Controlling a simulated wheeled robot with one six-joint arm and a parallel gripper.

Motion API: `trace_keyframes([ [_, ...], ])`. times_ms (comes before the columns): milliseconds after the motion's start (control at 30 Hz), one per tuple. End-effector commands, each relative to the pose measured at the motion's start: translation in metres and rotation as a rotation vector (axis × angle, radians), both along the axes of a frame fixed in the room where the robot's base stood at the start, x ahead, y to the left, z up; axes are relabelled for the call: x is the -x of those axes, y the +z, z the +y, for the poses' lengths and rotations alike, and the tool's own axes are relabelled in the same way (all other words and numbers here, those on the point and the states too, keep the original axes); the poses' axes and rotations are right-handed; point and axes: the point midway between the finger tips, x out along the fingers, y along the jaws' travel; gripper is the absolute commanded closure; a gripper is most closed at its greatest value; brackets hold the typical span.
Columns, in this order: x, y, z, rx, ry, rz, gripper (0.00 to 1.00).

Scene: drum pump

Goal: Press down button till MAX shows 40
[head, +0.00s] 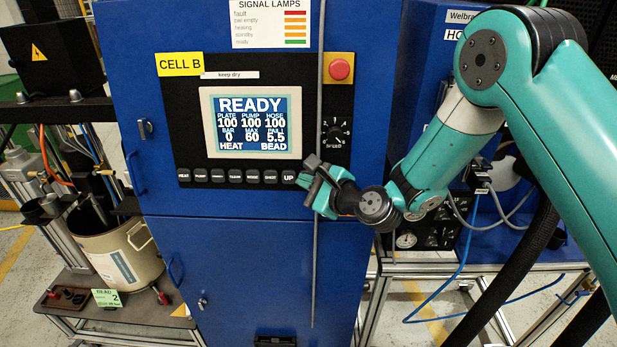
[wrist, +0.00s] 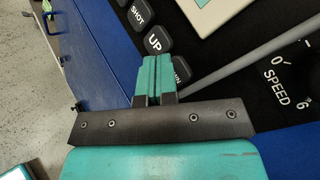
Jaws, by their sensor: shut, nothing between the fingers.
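The blue cabinet's display (head: 252,122) reads READY, with MAX 60, BAR 0 and PAIL 5.5. Below it runs a row of dark buttons, ending in view with the UP button (head: 289,177). In the wrist view, the UP button (wrist: 156,40) lies just ahead of the fingertips. The button past it, in the down button's place (wrist: 182,69), is partly hidden by my fingers and its label cannot be read. My gripper (head: 308,188) is shut and empty, in front of the row's right end. Its teal fingertips (wrist: 157,62) also show in the wrist view; contact cannot be told.
A thin grey rod or cable (head: 316,260) runs down the cabinet front beside my gripper and crosses the wrist view (wrist: 240,62). A red stop button (head: 340,69) and the speed knob (head: 335,132) are above right. A pail (head: 120,252) stands at left.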

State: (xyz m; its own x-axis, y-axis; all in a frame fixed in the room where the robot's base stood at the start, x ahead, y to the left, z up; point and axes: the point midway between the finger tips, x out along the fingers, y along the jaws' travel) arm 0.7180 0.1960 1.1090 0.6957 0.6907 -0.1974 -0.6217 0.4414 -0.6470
Motion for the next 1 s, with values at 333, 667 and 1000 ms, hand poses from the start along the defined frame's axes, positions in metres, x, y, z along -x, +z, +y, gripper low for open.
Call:
trace_keyframes([
  [333, -0.0012, -0.0001, -0.0001, 0.0, 0.0, 0.0, 1.0],
  [667, -0.005, -0.0011, -0.0002, -0.001, 0.0, 0.001, 1.0],
  [1000, -0.0086, -0.002, -0.0004, 0.0, -0.001, -0.001, 1.0],
])
